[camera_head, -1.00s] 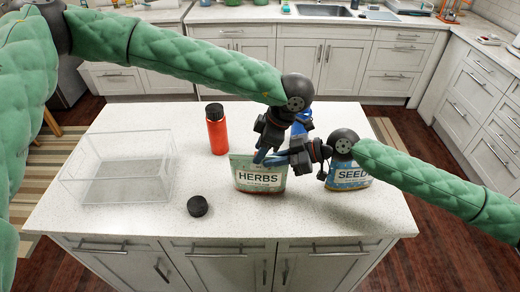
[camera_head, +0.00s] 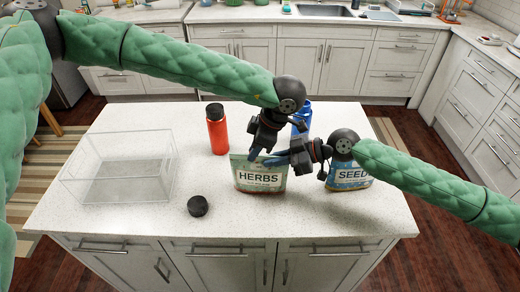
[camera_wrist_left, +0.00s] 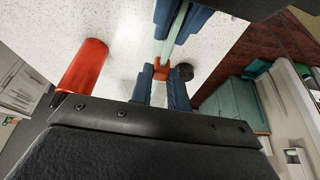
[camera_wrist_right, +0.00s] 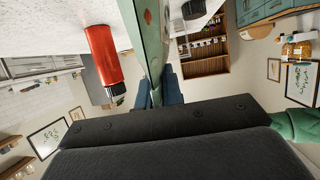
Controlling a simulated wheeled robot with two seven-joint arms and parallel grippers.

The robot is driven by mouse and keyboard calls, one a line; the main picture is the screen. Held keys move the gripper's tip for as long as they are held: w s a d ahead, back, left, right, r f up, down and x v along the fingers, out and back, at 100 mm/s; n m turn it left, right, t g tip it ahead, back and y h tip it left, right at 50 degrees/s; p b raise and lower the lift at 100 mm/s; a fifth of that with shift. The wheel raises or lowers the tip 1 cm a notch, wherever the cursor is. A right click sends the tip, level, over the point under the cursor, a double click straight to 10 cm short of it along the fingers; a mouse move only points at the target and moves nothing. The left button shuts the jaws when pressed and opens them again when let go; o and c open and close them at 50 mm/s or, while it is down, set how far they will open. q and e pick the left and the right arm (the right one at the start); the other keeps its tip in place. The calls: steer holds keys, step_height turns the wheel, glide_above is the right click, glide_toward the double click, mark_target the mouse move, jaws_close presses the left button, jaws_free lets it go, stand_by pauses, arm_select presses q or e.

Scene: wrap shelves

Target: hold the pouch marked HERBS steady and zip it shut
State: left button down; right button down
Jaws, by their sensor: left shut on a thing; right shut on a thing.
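The HERBS pouch (camera_head: 260,180) stands upright near the middle of the island, with a green top band and pale label. My right gripper (camera_head: 273,160) is shut on its top edge toward the right; the green pouch wall (camera_wrist_right: 150,42) runs between its fingers in the right wrist view. My left gripper (camera_head: 253,155) is at the top edge, left of the right gripper. In the left wrist view its fingers are shut on a small orange zip slider (camera_wrist_left: 161,71) on the pouch's top edge. The grippers hide parts of the top edge, so I cannot tell how much is closed.
The SEED pouch (camera_head: 348,178) stands to the right, behind my right wrist. A red bottle (camera_head: 217,132) and blue bottle (camera_head: 302,118) stand behind. A clear bin (camera_head: 115,195) is at left, a black lid (camera_head: 197,206) front left. The island's front is mostly clear.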

mark_target(233, 154)
arm_select(q)
steer(key=a, duration=0.4)
steer(key=shift+w+a, duration=0.25)
steer(key=shift+a, duration=0.35)
arm_select(e)
steer(key=shift+f, duration=0.1)
arm_select(q)
steer(key=c, duration=1.3)
jaws_free()
steer(key=v, duration=1.2)
steer(key=shift+a, duration=0.1)
arm_select(e)
steer(key=c, duration=1.5)
jaws_free()
